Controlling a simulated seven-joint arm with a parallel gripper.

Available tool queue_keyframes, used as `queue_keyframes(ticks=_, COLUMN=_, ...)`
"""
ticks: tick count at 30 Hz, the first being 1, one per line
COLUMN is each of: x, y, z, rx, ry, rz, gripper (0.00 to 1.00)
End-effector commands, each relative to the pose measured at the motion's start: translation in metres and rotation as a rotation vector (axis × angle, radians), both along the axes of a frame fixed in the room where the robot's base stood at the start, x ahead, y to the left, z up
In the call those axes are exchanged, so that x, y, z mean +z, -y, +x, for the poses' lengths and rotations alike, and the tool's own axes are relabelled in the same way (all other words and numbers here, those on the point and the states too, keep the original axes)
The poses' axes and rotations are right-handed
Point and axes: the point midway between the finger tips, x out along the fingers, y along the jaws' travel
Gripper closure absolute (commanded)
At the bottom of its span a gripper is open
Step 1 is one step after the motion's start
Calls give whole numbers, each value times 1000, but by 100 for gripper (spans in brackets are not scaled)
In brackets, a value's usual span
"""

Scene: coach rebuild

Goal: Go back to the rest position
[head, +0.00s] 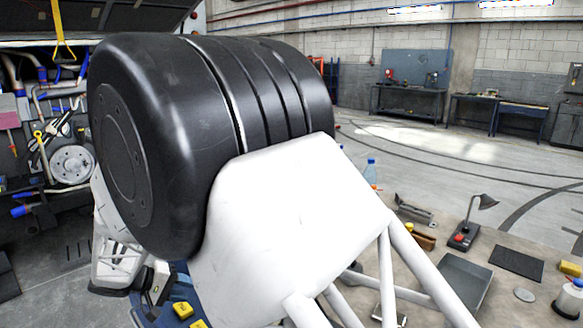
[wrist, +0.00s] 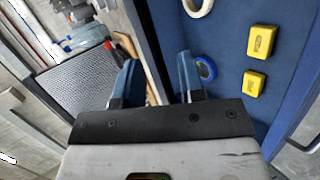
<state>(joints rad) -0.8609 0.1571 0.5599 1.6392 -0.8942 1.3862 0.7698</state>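My gripper (wrist: 157,78) shows in the wrist view with its two blue fingers apart. I see nothing held between them. The fingers point over a dark dividing edge between a blue-lined area (wrist: 225,50) on the right and a grey mesh surface (wrist: 75,85) on the left. In the head view my own large black and white arm links fill the middle. They hide much of what lies behind them, and I cannot make out the fingertips there.
Yellow boxes (wrist: 262,42) and a blue tape roll (wrist: 206,68) lie on the blue lining. In the head view a bench at right holds a desk lamp (head: 484,202), a grey tray (head: 464,278) and a black mat (head: 516,263). A tool wall stands at left; open floor lies behind.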

Motion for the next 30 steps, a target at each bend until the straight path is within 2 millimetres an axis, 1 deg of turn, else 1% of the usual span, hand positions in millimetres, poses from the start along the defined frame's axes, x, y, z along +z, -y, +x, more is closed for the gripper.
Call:
queue_keyframes(ticks=1, x=12, y=20, z=3, rx=-23, ry=-14, rz=21, gripper=64)
queue_keyframes(ticks=2, x=18, y=30, z=3, rx=-34, ry=-25, rz=33, gripper=64)
queue_keyframes(ticks=3, x=25, y=44, z=4, rx=-51, ry=-38, rz=49, gripper=64)
queue_keyframes(ticks=8, x=53, y=100, z=1, rx=-108, ry=-89, rz=117, gripper=64)
queue_keyframes(ticks=12, x=75, y=146, z=-6, rx=-155, ry=-127, rz=183, gripper=64)
queue_keyframes(ticks=14, x=85, y=166, z=-10, rx=-173, ry=-139, rz=213, gripper=64)
queue_keyframes(ticks=15, x=90, y=178, z=-13, rx=-185, ry=-149, rz=233, gripper=64)
queue_keyframes(ticks=21, x=116, y=239, z=-35, rx=-241, ry=-181, rz=334, gripper=64)
queue_keyframes(ticks=26, x=133, y=284, z=-58, rx=-279, ry=-194, rz=420, gripper=64)
queue_keyframes(ticks=30, x=145, y=319, z=-80, rx=-308, ry=-198, rz=494, gripper=64)
